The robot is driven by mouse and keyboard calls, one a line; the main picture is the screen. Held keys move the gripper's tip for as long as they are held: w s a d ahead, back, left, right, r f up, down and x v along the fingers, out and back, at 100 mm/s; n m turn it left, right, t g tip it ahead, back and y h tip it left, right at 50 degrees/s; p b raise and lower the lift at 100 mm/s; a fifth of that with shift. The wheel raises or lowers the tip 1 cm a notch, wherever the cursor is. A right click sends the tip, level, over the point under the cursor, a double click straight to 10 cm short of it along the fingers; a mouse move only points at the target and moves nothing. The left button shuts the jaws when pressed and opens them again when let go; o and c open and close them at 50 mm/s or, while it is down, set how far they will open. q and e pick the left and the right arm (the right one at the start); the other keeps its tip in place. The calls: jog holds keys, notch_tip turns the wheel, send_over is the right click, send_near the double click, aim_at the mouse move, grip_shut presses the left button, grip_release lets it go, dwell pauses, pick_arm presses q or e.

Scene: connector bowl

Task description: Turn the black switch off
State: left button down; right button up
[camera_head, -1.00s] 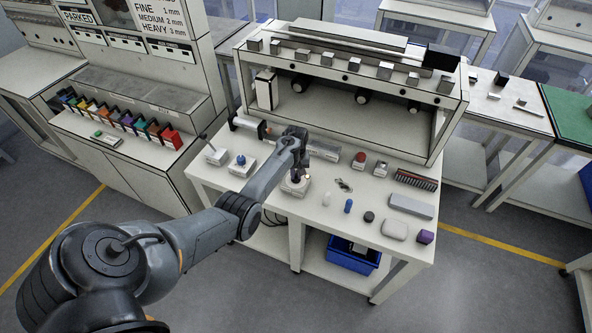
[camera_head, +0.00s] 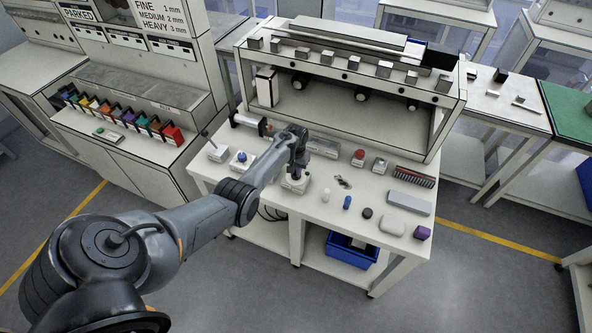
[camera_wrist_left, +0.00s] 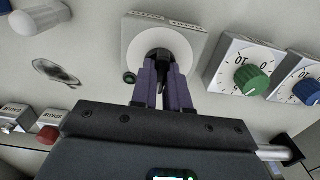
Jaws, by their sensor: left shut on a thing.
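The black switch (camera_wrist_left: 158,55) is a dark round knob on a pale disc on top of a square white housing (camera_wrist_left: 187,33) in the left wrist view. My left gripper (camera_wrist_left: 164,76) has its two purple fingers shut on the knob, and they hide its near side. In the head view the white housing (camera_head: 295,186) stands on the workbench under my left gripper (camera_head: 296,174). The switch itself is mostly hidden there by the gripper. The knob's setting cannot be read. My right gripper is not in view.
A green dial (camera_wrist_left: 252,80) and a blue dial (camera_wrist_left: 307,90) sit close to the right in the wrist view. A white cylinder (camera_wrist_left: 40,18) and a red button (camera_wrist_left: 48,135) lie to the left. A shelf unit (camera_head: 340,115) stands behind on the workbench.

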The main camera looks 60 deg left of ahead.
pick_arm(q)
jog(key=c, duration=1.1)
grip_release()
jog(key=shift+r, duration=0.6)
jog(key=shift+r+p, duration=1.15)
jog(key=shift+r, duration=3.65)
jog(key=shift+f, duration=0.1)
